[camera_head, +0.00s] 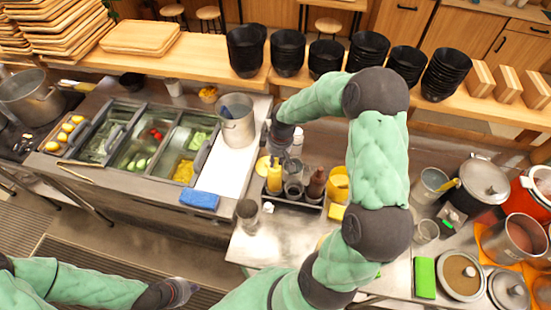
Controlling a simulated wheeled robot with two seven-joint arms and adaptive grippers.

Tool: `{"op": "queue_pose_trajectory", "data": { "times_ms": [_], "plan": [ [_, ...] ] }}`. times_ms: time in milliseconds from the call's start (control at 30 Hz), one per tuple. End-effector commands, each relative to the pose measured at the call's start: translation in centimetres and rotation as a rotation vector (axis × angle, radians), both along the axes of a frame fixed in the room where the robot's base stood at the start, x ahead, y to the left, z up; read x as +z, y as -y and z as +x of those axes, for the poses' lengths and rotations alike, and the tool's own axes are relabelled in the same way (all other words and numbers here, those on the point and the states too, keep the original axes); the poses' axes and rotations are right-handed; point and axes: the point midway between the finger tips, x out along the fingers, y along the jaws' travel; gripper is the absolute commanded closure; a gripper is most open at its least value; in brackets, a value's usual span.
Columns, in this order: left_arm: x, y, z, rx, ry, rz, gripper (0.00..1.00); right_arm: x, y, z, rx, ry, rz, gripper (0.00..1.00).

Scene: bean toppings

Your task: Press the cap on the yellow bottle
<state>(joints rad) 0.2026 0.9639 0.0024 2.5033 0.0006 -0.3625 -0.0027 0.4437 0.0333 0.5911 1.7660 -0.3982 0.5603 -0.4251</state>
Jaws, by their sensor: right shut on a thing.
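The yellow bottle (274,180) stands upright in a dark caddy (300,204) on the steel counter, near the middle of the picture. My right arm reaches up and bends over to the left. Its gripper (270,150) points down at the top of the yellow bottle and is shut around its cap area. The cap itself is mostly hidden by the fingers. My left gripper (182,291) is low at the left, away from the counter objects; its fingers are too small and dark to judge.
A brown bottle (316,184) and a yellow container (338,184) stand close on the right. A white bottle (297,141) is just behind. A steel pot (237,122) and food trays (140,147) lie left, with a blue cloth (199,199) in front. Pots crowd the right.

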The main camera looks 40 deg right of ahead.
Motion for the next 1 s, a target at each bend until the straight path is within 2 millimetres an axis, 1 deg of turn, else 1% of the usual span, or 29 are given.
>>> {"op": "queue_pose_trajectory", "data": {
  "times_ms": [267, 633, 1000],
  "plan": [
    [-0.1, 0.0, 0.0, 0.0, 0.0, 0.0, 1.0, 0.0, 0.0, 0.0, 0.0, 0.0, 0.0, 0.86],
    [-1.0, 0.0, 0.0, 0.0, 0.0, 0.0, 1.0, -1.1, 0.0, 0.0, 0.0, 0.0, 0.0, 0.86],
    [-1.0, 0.0, 0.0, 0.0, 0.0, 0.0, 1.0, -1.1, 0.0, 0.0, 0.0, 0.0, 0.0, 0.86]
  ]
}}
